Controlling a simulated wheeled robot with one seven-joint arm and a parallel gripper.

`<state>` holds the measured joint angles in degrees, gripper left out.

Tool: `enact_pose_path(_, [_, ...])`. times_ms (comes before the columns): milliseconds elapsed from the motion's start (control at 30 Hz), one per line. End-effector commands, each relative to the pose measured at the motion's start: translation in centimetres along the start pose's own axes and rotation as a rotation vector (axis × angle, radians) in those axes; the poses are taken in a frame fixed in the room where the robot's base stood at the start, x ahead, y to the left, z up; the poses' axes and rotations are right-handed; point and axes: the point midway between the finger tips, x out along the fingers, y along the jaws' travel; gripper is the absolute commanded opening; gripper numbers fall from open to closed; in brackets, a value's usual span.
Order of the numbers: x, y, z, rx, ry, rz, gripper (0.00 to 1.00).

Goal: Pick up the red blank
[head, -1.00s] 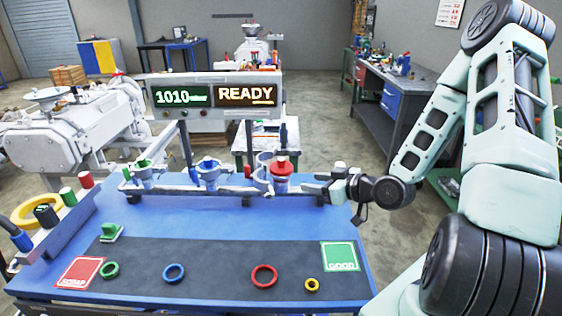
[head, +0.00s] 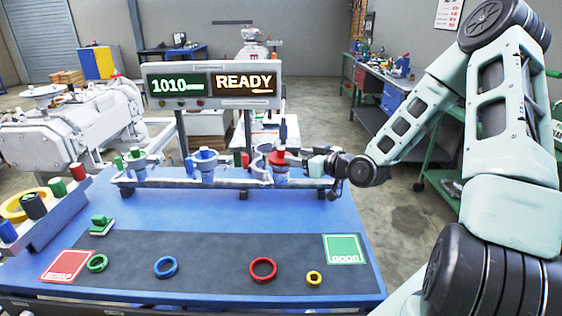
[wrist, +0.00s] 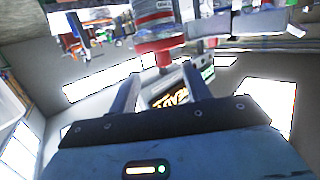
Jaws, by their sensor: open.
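The red blank (head: 279,158) sits upright on the rightmost port of the pipe fixture (head: 235,183) on the blue table. In the wrist view the red blank (wrist: 159,47) appears upside down, with its red lower end between the lines of my two fingers, near their tips. My gripper (head: 300,160) reaches in from the right, close beside the blank in the head view. In the wrist view my gripper (wrist: 160,80) is open, with one finger to each side of the blank's line. I cannot tell whether a finger touches it.
Port uprights with blue (head: 205,155) and green (head: 134,153) caps stand to the left on the same fixture. A display reading READY (head: 245,84) stands behind. Coloured rings, including a red ring (head: 263,269), lie on the dark mat in front.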

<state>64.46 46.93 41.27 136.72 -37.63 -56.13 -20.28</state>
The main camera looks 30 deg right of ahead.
Motion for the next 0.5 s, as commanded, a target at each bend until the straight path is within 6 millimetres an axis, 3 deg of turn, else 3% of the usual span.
enact_pose_path(100, [1.6, 0.0, 0.1, -0.001, 0.000, 0.000, 0.48])
enact_pose_path(367, [3.5, -0.2, -0.1, 0.001, 0.000, -0.002, 0.48])
enact_pose_path(500, [5.6, -0.4, -0.4, 0.001, 0.001, -0.002, 0.48])
